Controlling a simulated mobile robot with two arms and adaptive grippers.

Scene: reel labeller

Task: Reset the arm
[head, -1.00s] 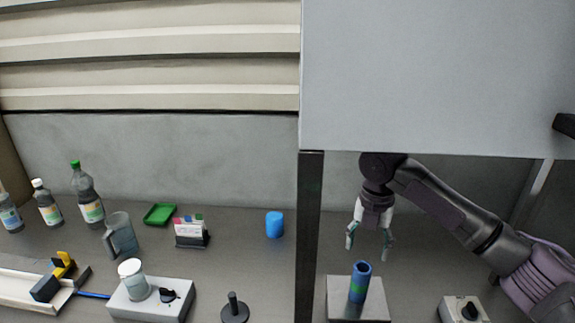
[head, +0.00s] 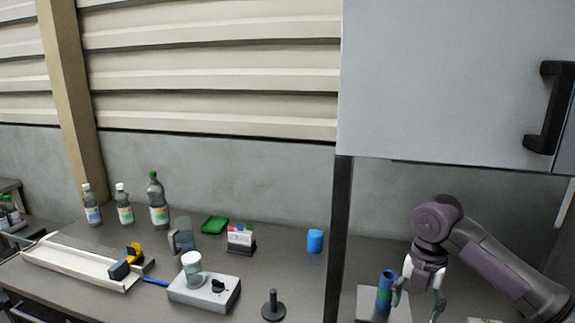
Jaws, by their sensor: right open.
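My right arm comes in from the lower right, under the grey cabinet. My right gripper (head: 418,297) points down with its fingers apart and nothing between them. It is just right of a blue cylinder with a green band (head: 385,289), which stands upright on a light grey block (head: 368,306). One finger overlaps the block in the picture; I cannot tell whether it touches. My left gripper does not show.
The grey cabinet (head: 440,80) hangs above the right arm, with a dark post (head: 340,235) at its left. On the bench stand a blue cup (head: 314,241), a white device (head: 205,291), a dark spindle (head: 273,306), a card holder (head: 240,239) and bottles (head: 158,203). Bench between cup and spindle is clear.

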